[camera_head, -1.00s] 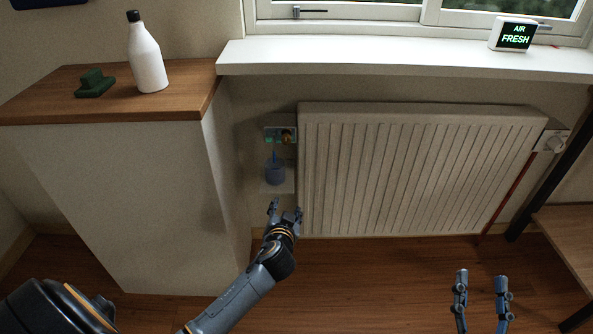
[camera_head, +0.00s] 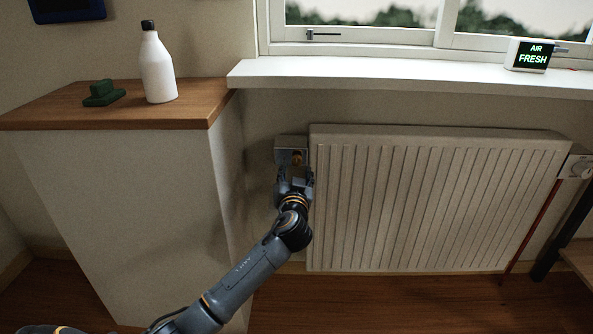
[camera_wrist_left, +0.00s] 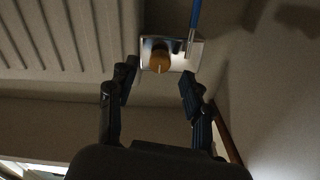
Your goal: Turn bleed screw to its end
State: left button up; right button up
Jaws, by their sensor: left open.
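The bleed screw (camera_head: 297,157) is a small brass-coloured knob on a metal plate (camera_head: 283,142) on the wall, left of the radiator. In the left wrist view the knob (camera_wrist_left: 160,62) shows on its shiny plate (camera_wrist_left: 150,45), between and beyond my fingertips. My left gripper (camera_head: 295,176) is open and empty, just below the knob in the head view. Its fingers (camera_wrist_left: 158,74) are on either side of the knob in the wrist view; contact cannot be told. A blue rod (camera_wrist_left: 195,22) crosses the plate's edge. My right gripper is out of view.
The white radiator (camera_head: 430,200) is close on the right, a cabinet (camera_head: 170,200) on the left. The window sill (camera_head: 400,78) overhangs above. A white bottle (camera_head: 158,70) and a green object (camera_head: 103,94) stand on the cabinet.

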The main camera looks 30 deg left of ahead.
aim_at(297, 163)
pick_arm(q)
jog(key=shift+x, duration=1.65)
grip_shut()
